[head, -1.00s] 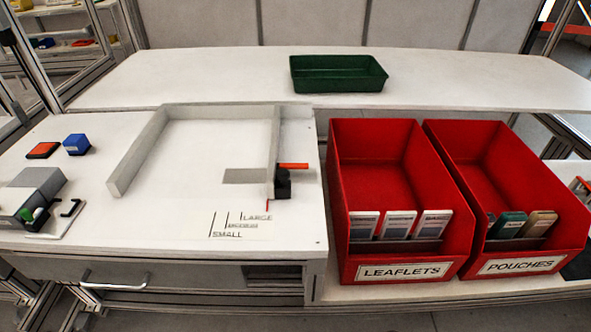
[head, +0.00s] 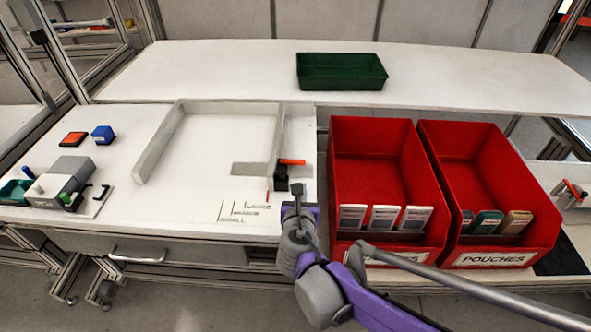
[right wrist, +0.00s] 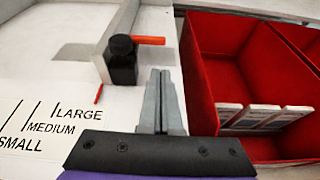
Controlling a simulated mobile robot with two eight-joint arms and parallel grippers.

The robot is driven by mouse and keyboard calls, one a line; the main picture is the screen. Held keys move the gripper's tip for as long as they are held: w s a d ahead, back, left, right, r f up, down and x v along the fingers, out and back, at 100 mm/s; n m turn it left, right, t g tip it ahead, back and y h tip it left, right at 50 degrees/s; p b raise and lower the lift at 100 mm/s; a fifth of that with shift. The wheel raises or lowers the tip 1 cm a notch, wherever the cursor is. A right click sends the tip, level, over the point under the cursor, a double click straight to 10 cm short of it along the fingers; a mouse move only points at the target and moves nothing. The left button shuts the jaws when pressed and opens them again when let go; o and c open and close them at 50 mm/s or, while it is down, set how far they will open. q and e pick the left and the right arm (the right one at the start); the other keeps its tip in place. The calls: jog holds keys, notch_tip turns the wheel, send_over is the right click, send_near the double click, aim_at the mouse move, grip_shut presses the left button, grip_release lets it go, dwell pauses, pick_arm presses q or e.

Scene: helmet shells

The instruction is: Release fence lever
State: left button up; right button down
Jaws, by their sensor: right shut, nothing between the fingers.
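The fence lever is an orange handle (head: 291,162) on a black clamp block (head: 281,180) at the right side of the grey fence (head: 277,142). In the right wrist view the orange handle (right wrist: 148,40) points right from the black block (right wrist: 122,60). My right gripper (head: 298,190) is just in front of the block in the head view. In the right wrist view its fingers (right wrist: 161,75) are shut and empty, to the right of and nearer than the block, with a visible gap to it. My left gripper is not in view.
Red leaflets bin (head: 345,225) and pouches bin (head: 540,225) stand close on the right. A green tray (head: 342,72) sits on the back shelf. Size marks LARGE, MEDIUM, SMALL are printed on the white table (head: 150,215). A grey device (head: 62,180) stands at left.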

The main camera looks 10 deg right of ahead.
aim_at(301, 177)
jog(key=shift+w+a, duration=0.15)
jog(key=b+x, duration=0.2)
jog(key=x, duration=0.8)
jog(key=shift+r, duration=0.15)
